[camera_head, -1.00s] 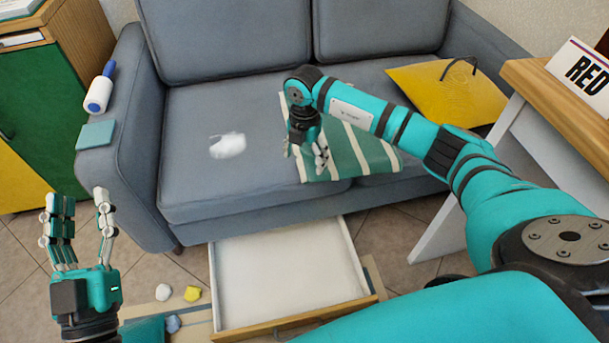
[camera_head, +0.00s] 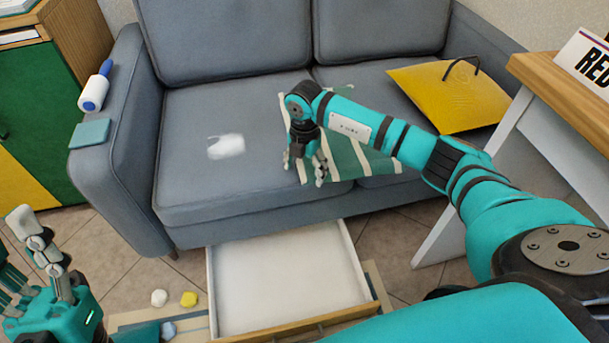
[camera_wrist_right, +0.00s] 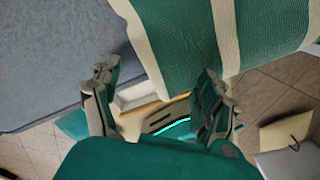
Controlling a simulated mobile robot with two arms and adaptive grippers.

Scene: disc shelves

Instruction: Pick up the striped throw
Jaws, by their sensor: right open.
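The striped throw (camera_head: 358,153), green with cream stripes, lies over the front of the grey sofa seat. My right gripper (camera_head: 305,178) points down at the throw's left edge, open, and my arm hides part of the cloth. In the right wrist view the throw (camera_wrist_right: 180,35) fills the top right, and the fingers of my right gripper (camera_wrist_right: 158,100) are spread with nothing between their tips. One finger is close to the cloth; I cannot tell whether it touches. My left gripper (camera_head: 35,265) is at the lower left, fingers apart and empty, away from the throw.
An open white drawer (camera_head: 285,275) stands below the sofa (camera_head: 215,205). A white patch (camera_head: 226,146) lies on the seat. A yellow bag (camera_head: 450,95) is at the right. A lint roller (camera_head: 96,88) and a teal square (camera_head: 90,134) sit on the armrest (camera_head: 110,180).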

